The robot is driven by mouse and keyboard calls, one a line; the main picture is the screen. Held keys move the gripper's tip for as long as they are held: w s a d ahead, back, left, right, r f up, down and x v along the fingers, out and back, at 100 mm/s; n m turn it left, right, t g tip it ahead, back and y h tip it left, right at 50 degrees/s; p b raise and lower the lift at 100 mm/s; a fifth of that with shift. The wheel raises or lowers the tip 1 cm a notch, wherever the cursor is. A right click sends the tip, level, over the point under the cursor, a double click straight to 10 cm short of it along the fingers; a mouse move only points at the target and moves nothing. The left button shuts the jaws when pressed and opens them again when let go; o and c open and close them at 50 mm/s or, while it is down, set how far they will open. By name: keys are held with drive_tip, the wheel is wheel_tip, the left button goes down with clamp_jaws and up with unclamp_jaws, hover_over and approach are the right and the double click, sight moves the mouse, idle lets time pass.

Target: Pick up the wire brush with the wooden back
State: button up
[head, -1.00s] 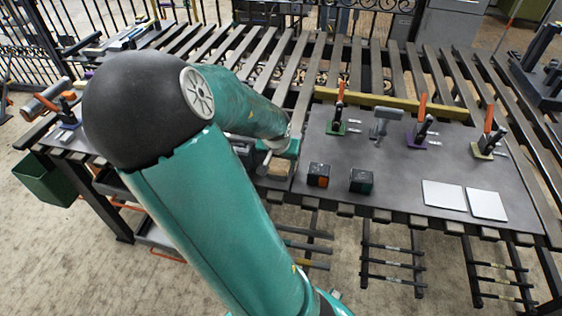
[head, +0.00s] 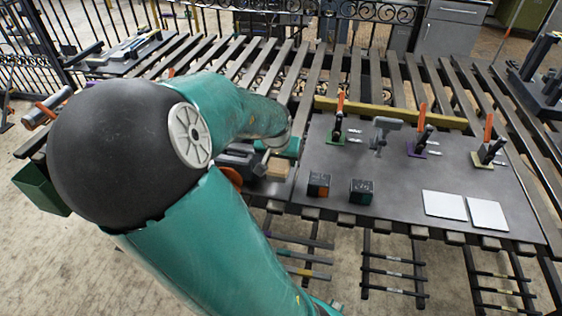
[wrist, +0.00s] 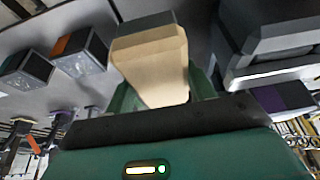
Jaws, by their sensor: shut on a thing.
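The wire brush (wrist: 150,62) shows its pale wooden back in the wrist view, with a dark grey layer along its far end. My gripper (wrist: 163,98) is shut on it, with a green finger on either side of the wood. In the head view a small tan part of the brush (head: 278,166) shows at the slatted table's front, just below my teal gripper (head: 283,148). My arm hides much of that area. I cannot tell whether the brush touches the surface.
Two dark cubes (head: 319,184) (head: 361,191) stand right of my gripper on the grey plate (head: 400,178). Two white tiles (head: 445,204) (head: 488,210) lie farther right. Upright clamps (head: 338,125) stand behind. A grey metal device (head: 240,158) sits close on the left.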

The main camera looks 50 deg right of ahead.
sight(279, 162)
drive_tip(key=shift+s+a+r, duration=0.2)
drive_tip(key=shift+a+r, duration=0.35)
drive_tip(key=shift+r, duration=0.15)
drive_tip(key=a+r, duration=0.1)
drive_tip(key=s+a+r, duration=0.1)
drive_tip(key=r, duration=0.1)
drive_tip(key=shift+s+a, duration=0.1)
drive_tip(key=shift+a, duration=0.05)
drive_tip(key=s+a+r, duration=0.4)
drive_tip(key=a, duration=0.3)
drive_tip(key=shift+s+a, duration=0.25)
drive_tip(key=shift+a, duration=0.05)
drive_tip(key=o, duration=0.5)
drive_tip(key=c, duration=0.3)
drive_tip(key=shift+s+f, duration=0.1)
drive_tip(key=shift+f, duration=0.05)
